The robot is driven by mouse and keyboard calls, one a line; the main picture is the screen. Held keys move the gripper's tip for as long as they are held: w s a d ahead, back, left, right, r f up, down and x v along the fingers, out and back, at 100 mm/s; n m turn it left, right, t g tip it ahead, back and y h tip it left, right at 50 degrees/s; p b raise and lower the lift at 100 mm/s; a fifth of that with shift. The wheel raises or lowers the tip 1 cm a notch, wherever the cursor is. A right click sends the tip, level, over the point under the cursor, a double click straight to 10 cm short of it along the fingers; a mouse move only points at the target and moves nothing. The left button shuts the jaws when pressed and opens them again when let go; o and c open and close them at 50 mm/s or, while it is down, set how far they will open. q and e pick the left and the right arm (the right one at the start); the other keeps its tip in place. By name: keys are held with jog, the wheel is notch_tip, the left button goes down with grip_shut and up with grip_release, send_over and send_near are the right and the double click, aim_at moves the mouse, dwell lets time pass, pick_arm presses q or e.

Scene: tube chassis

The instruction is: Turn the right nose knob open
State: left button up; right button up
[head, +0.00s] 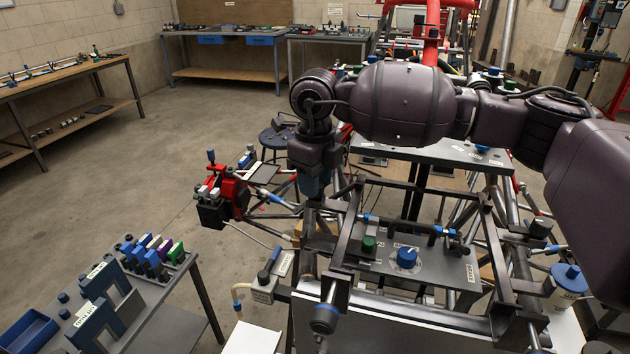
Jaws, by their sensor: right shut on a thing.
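My right arm reaches in from the right, and its wrist points down over the left side of the tube chassis (345,228). My right gripper (313,192) is shut at the top of the frame there. The thing in its jaws is mostly hidden by the fingers; by its place it seems to be the right nose knob, but its turn position cannot be read. My left gripper is not in view.
A panel inside the frame carries a green knob (368,243) and a blue knob (407,257). A red and black unit (228,192) stands left of my gripper. A grey side table (180,293) with coloured parts stands front left. Open floor lies beyond it.

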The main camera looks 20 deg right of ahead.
dwell(0.4)
jog(key=o, duration=0.9)
jog(key=shift+o, duration=0.2)
notch_tip(320, 180, up, 11)
dwell(0.3)
